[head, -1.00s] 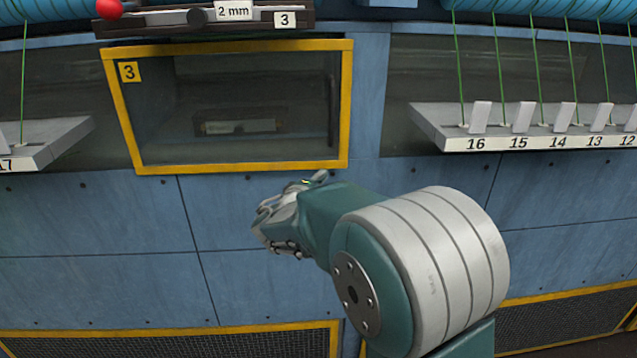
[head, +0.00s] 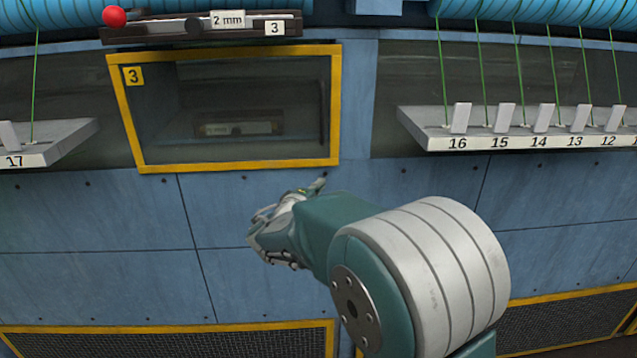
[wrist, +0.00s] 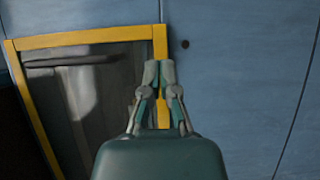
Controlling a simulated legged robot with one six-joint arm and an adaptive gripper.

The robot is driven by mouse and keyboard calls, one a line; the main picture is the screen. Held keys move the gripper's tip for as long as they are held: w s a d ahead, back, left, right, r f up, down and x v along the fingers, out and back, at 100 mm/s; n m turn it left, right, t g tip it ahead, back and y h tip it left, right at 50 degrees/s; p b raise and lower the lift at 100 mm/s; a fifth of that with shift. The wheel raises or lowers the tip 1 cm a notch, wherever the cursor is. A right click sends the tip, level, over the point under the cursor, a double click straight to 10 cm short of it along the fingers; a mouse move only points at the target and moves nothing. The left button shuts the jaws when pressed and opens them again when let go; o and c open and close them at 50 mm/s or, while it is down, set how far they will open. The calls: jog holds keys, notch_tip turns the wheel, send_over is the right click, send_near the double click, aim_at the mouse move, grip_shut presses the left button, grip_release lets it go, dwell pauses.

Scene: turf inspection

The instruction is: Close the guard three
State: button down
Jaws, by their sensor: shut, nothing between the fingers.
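Guard three is a clear panel in a yellow frame (head: 336,110) with a "3" label (head: 133,75), in the left half of the head view. It covers a window-like opening and looks about flush with the blue wall; whether a small gap exists I cannot tell. A dark upright handle (head: 322,112) shows near its right side. In the wrist view the yellow frame (wrist: 85,39) fills the left part. My gripper (wrist: 158,72) is shut and empty, its tips overlapping the frame bar in that picture; contact cannot be told. In the head view my gripper (head: 258,236) appears below the guard.
Above the guard is a dark ledge (head: 165,31) with a red ball knob (head: 114,16) and a "2 mm" tag (head: 228,20). Numbered grey shelves stick out at right (head: 430,141) and left (head: 60,145), with green strands above. Mesh panels (head: 180,342) are low down.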

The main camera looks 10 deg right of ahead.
jog(key=s+d+f+m+g+y, duration=0.1)
jog(key=s+d+m+g, duration=0.35)
jog(key=s, duration=0.65)
jog(key=s+d+f+m+g, duration=0.1)
jog(key=s+d+m+g, duration=0.4)
jog(key=s, duration=0.7)
jog(key=s+a+f+t+y, duration=0.1)
jog(key=s+a+f+y, duration=0.2)
jog(key=s+a+y, duration=0.7)
jog(key=shift+s+a+f+m, duration=0.15)
jog(key=shift+s+a+m, duration=0.2)
jog(key=shift+s+a, duration=0.45)
